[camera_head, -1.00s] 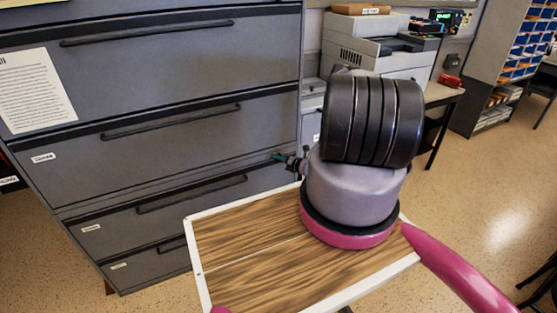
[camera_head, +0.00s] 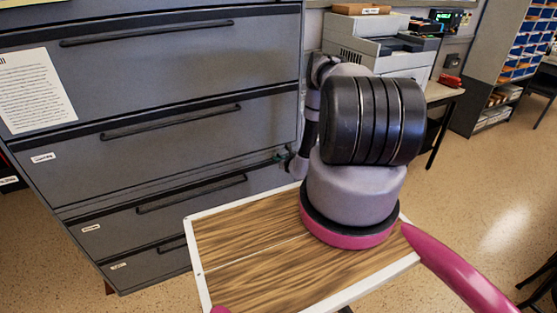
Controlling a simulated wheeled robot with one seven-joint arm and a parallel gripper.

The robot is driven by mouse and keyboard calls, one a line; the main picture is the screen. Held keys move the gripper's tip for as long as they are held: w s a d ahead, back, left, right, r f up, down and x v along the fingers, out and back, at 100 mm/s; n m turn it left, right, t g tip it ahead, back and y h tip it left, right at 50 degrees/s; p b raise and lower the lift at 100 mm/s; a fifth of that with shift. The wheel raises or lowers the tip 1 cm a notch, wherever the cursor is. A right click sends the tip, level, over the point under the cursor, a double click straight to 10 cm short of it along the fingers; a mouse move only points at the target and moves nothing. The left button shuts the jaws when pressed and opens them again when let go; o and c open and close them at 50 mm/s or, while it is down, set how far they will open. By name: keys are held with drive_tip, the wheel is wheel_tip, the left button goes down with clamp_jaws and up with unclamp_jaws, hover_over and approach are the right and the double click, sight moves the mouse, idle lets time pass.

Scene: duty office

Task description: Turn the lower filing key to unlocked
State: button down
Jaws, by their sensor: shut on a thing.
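The grey filing cabinet (camera_head: 200,80) fills the left of the head view, with several drawers and dark bar handles. My gripper (camera_head: 281,157) is small in the view, at the cabinet's right front edge beside the lower drawers. It is shut on a small greenish piece there, which I take to be the lower filing key. The key's shape and its lock face are too small and too covered to read, so its turn angle cannot be told. My arm hides part of the area to the right.
My wood-topped base lies in front of the cabinet. A printer (camera_head: 375,45) stands on a table behind my arm. A shelf with blue bins (camera_head: 525,45) is at the far right. Open speckled floor (camera_head: 490,200) lies to the right.

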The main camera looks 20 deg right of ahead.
drive_tip(key=shift+n, duration=0.3)
idle(0.4)
drive_tip(key=c, duration=0.9)
unclamp_jaws()
drive_tip(key=v, duration=1.1)
drive_tip(key=shift+a+f, duration=0.1)
drive_tip(key=shift+f, duration=0.05)
